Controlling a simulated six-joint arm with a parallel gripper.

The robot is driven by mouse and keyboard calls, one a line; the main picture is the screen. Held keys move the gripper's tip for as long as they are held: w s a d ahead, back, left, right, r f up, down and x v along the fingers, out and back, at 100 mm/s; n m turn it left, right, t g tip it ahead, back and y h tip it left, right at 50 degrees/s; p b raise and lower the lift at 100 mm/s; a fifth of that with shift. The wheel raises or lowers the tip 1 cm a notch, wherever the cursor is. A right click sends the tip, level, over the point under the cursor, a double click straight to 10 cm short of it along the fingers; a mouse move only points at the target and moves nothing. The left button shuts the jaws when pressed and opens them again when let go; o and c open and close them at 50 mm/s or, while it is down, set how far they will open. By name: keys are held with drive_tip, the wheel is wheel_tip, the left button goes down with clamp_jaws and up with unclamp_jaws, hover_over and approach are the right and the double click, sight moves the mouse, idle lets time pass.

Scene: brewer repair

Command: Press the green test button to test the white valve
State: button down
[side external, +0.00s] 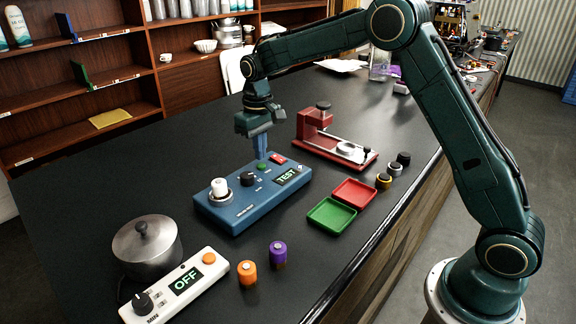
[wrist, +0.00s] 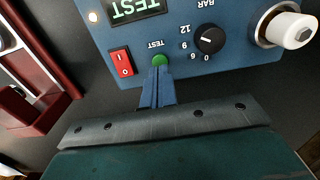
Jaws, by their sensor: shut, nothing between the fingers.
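The blue test box (side external: 240,208) sits on the dark counter, with its display (side external: 288,176) reading "TEST". The white valve (side external: 219,187) stands upright in a metal ring at the box's left end; it also shows in the wrist view (wrist: 291,29). The green test button (wrist: 160,60) is on the box's top face, beside the red switch (wrist: 121,63) and the black dial (wrist: 209,40). My gripper (wrist: 159,72) is shut and empty, its fingertips right at the green button. I cannot tell whether they touch it. In the side view my gripper (side external: 261,157) points down at the button.
A red clamp stand (side external: 325,142) lies behind the box. Red (side external: 353,193) and green (side external: 331,215) trays lie to its right. A pot (side external: 147,246), a white controller reading "OFF" (side external: 175,287), and orange (side external: 247,272) and purple (side external: 278,252) cylinders stand in front.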

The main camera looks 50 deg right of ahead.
sight(261, 165)
drive_tip(key=shift+r, duration=1)
wheel_tip(261, 165, up, 6)
idle(0.6)
idle(0.9)
